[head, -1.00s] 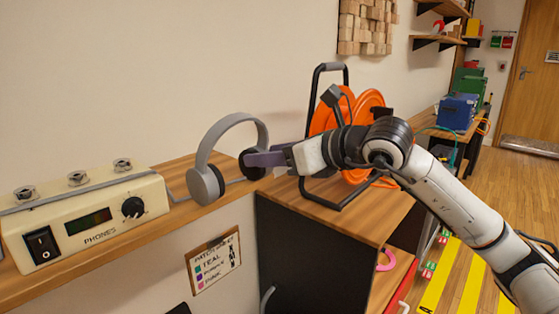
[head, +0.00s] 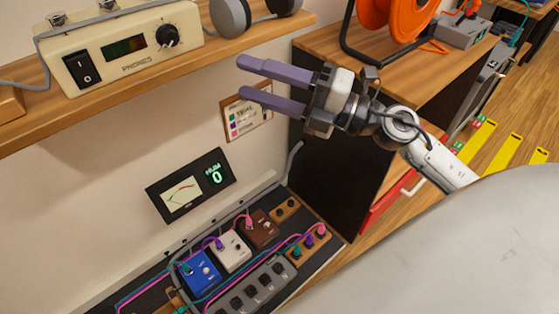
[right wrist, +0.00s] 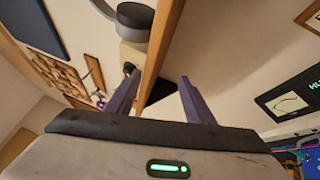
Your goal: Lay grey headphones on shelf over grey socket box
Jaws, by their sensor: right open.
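The grey headphones (head: 230,18) stand on the wooden shelf (head: 110,82), right of the cream PHONES amp; the top edge cuts off their band. A grey round part, probably an ear cup (right wrist: 134,14), shows in the right wrist view. My right gripper (head: 240,77) is open and empty, below and in front of the shelf edge, apart from the headphones. A grey box with black sockets or knobs (head: 250,292) lies on the pedalboard below. Another grey box (head: 463,31) sits beyond the orange reel; I cannot tell which is the socket box. My left gripper is not in view.
The PHONES amp (head: 120,47) fills the shelf's left part. An orange cable reel (head: 385,14) stands on a wooden-topped black cabinet (head: 325,125) at right. A label card (head: 245,120) and a meter (head: 190,187) are under the shelf. Floor shows at far right.

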